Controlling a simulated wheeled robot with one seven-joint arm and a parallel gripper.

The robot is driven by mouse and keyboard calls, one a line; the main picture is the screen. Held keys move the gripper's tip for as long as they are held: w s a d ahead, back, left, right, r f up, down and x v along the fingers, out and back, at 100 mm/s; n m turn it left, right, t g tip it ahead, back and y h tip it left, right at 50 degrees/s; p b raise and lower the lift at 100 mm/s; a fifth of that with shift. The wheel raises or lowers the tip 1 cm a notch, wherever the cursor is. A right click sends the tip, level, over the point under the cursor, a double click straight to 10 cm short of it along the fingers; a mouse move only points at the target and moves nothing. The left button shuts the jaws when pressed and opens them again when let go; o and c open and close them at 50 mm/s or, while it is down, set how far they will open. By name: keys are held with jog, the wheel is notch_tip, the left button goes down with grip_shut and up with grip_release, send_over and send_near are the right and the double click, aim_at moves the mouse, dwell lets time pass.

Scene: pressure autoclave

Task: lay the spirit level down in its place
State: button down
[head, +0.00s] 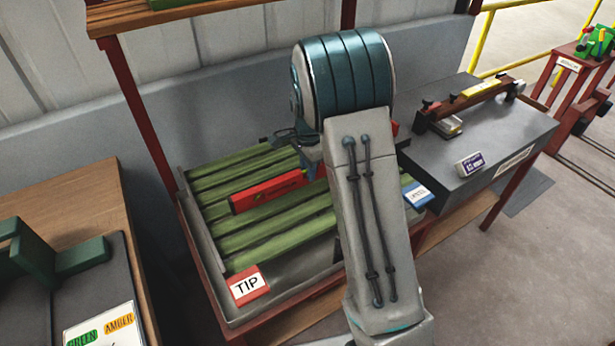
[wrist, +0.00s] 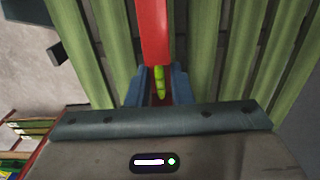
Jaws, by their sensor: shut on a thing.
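The red spirit level (head: 278,188) is over the green timber strips, left of my arm in the head view. In the wrist view the red spirit level (wrist: 154,30) runs up from between the blue jaws, with its yellow-green vial near them. My gripper (wrist: 158,88) is shut on it. In the head view my arm hides most of the gripper and the level's right end. I cannot tell whether the level touches the strips. Which spot is its place is not clear.
The strips lie in a grey tray (head: 213,283) with a red TIP card (head: 247,287). A blue card (head: 418,194) is right of my arm. A grey bench top (head: 440,160) holds a reddish-brown bar tool (head: 472,100). A wooden table (head: 75,200) stands left. A wooden shelf (head: 125,20) is above.

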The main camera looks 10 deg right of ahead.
jog(key=shift+f, duration=1.65)
jog(key=shift+f, duration=0.2)
jog(key=c, duration=1.3)
grip_release()
